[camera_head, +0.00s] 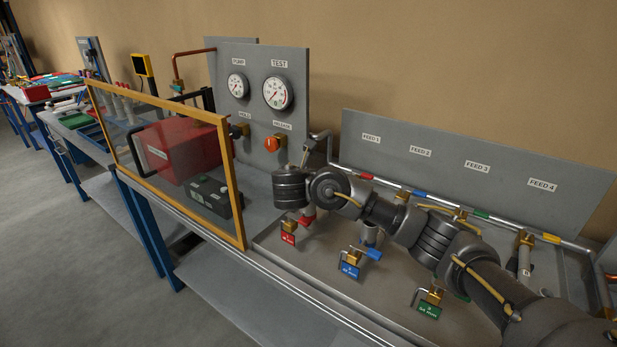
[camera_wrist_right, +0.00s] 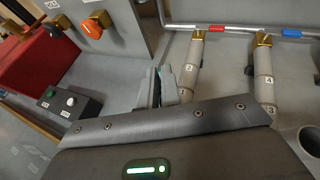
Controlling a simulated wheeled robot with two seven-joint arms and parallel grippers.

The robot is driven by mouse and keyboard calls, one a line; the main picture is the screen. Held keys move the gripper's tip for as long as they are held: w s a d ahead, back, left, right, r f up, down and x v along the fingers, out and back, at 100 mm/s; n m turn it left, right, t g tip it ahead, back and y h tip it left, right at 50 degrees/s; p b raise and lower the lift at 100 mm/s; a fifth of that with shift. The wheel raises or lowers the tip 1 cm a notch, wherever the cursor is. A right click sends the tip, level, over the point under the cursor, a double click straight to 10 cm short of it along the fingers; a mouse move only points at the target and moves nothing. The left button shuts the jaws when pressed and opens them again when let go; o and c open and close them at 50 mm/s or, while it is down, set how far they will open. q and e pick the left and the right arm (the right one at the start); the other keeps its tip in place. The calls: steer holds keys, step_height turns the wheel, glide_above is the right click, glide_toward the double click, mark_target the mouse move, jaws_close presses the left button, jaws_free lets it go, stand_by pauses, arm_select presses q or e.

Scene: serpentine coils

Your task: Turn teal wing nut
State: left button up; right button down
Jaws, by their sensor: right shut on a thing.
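My right gripper (camera_wrist_right: 165,86) shows at the middle of the wrist view, with its grey fingers closed together. A narrow dark, slightly teal sliver shows between them; most of what they grip is hidden. In the head view my right arm comes in from the lower right, and the right gripper (camera_head: 311,150) is beside the right edge of the gauge panel (camera_head: 301,97). I cannot make out the teal wing nut clearly in either view; the fingers and wrist cover that area. My left gripper is not in view.
An orange knob (camera_head: 271,144) sits on the gauge panel, left of my gripper. A yellow-framed clear guard (camera_head: 236,190) stands in front of a red box (camera_head: 178,150). A pipe with coloured bands (camera_wrist_right: 240,31) runs behind numbered coils (camera_wrist_right: 190,68).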

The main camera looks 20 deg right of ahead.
steer(key=m+g+h+p, duration=0.1)
steer(key=m+g+h, duration=0.2)
steer(key=m+h, duration=0.1)
steer(key=shift+a+m, duration=0.1)
steer(key=shift+m, duration=0.2)
steer(key=shift+f+m+g+h+p, duration=0.1)
steer(key=shift+m+g+h+p, duration=1.05)
steer(key=shift+m+g, duration=0.95)
steer(key=shift+g, duration=0.3)
steer(key=c, duration=1.6)
jaws_free()
